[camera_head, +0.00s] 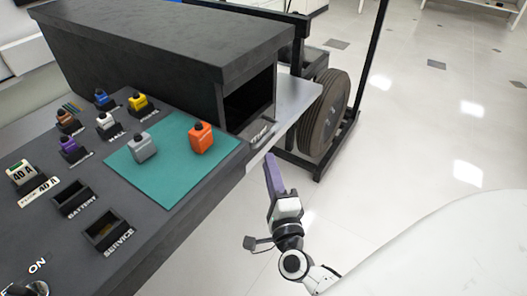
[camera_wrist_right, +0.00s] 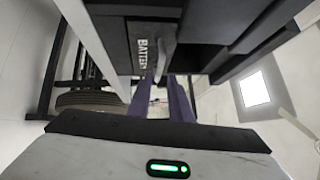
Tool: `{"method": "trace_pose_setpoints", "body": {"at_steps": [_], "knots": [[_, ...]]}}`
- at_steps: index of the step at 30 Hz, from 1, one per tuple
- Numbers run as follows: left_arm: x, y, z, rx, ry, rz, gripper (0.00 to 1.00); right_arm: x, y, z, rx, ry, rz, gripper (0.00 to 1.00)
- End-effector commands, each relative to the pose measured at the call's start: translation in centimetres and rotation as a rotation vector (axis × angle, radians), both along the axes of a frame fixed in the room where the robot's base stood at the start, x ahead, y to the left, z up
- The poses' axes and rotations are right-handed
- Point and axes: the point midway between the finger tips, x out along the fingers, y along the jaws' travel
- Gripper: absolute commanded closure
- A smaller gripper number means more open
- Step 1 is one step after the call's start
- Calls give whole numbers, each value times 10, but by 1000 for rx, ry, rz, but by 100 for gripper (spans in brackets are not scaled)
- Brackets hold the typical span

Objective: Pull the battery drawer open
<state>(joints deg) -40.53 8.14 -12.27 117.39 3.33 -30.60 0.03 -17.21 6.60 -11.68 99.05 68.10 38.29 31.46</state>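The battery drawer's dark front (camera_head: 260,134) with its pale label shows at the right end of the black housing, below a dark opening. In the right wrist view the label (camera_wrist_right: 142,52) reads BATTERY, and a grey bar-like handle (camera_wrist_right: 162,48) stands beside it. How far the drawer stands out is hard to tell. My right gripper (camera_head: 271,160) is just below and right of the drawer front. Its purple fingers (camera_wrist_right: 160,84) are apart, with a gap between them, pointing toward the handle. Whether the handle is between the tips cannot be told. My left gripper is not in view.
The black housing (camera_head: 170,35) stands on a dark bench with a teal mat (camera_head: 165,178), an orange block (camera_head: 201,138), a grey block (camera_head: 142,147) and several coloured plugs. A wheel (camera_head: 325,112) in a black frame stands right of the drawer. The floor at right is clear.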

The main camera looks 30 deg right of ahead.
Motion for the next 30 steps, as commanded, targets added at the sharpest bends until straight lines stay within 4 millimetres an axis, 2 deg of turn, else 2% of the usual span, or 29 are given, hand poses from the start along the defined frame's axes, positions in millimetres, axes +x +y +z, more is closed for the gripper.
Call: {"method": "trace_pose_setpoints", "body": {"at_steps": [5,12,18,23,30], "knots": [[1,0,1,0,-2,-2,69,17,-12,3,23,-14,-20,82],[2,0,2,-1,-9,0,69,58,-29,9,20,-12,-18,82],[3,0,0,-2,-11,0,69,84,-40,12,17,-11,-17,82],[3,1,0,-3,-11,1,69,92,-44,13,19,-9,-17,82],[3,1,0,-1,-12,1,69,93,-44,13,19,-9,-17,82]]}}
